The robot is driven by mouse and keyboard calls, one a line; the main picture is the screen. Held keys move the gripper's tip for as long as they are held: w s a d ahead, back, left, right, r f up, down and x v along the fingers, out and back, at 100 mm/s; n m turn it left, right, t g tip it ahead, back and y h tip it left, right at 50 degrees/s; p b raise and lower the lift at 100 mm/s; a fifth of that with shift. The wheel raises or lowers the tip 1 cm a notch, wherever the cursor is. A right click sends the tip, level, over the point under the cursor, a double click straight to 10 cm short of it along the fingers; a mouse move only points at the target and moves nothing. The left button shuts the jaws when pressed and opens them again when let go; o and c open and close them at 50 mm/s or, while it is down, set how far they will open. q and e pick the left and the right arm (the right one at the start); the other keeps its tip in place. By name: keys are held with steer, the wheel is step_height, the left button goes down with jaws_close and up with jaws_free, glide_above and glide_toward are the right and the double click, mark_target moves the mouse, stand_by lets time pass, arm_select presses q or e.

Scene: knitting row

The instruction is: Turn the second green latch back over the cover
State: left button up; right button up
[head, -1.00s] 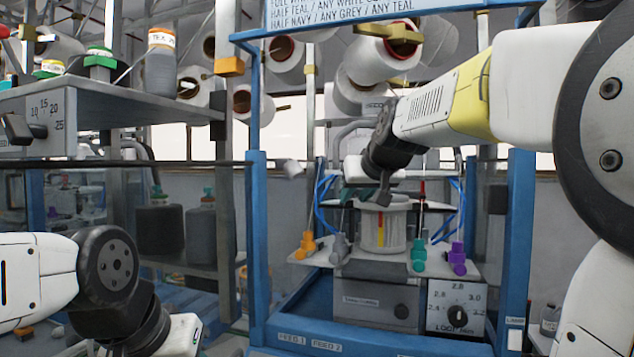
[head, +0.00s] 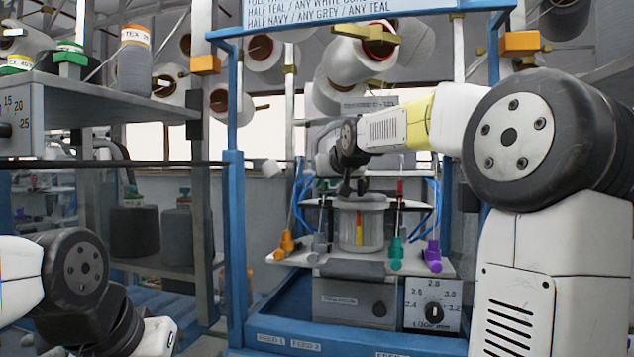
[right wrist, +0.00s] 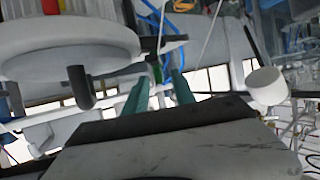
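My right gripper (head: 353,188) is above the pale cylinder (head: 346,226) of the knitting machine, its two dark fingers apart. In the right wrist view, two teal fingers (right wrist: 158,90) stand apart, with a gap between them. A small green piece (right wrist: 157,73) shows beyond that gap; I cannot tell if it is a latch or if it is touched. Another small green part (head: 323,185) sits left of the cylinder's top in the head view. Which one is the second latch is unclear. My left gripper (head: 168,338) is at the lower left, its fingers mostly hidden.
Orange (head: 287,244), grey, teal (head: 396,253) and purple (head: 432,255) feeders line the white plate (head: 385,268). Blue frame posts (head: 237,250) flank the machine. A dial (head: 433,308) is at the front. Yarn cones (head: 350,60) hang behind. A shelf (head: 90,95) is at left.

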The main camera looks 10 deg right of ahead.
steer(key=shift+c, duration=0.2)
jaws_close()
steer(key=shift+d+n+y, duration=0.1)
steer(key=shift+n+y, duration=0.4)
steer(key=shift+y, duration=0.2)
steer(key=shift+w+d+n+g+y, duration=0.15)
steer(key=shift+n+g+y, duration=0.35)
steer(key=shift+n+y, duration=0.7)
steer(key=shift+d+n+g+y, duration=0.1)
steer(key=shift+n+g+y, duration=0.6)
steer(key=shift+n+y, duration=0.4)
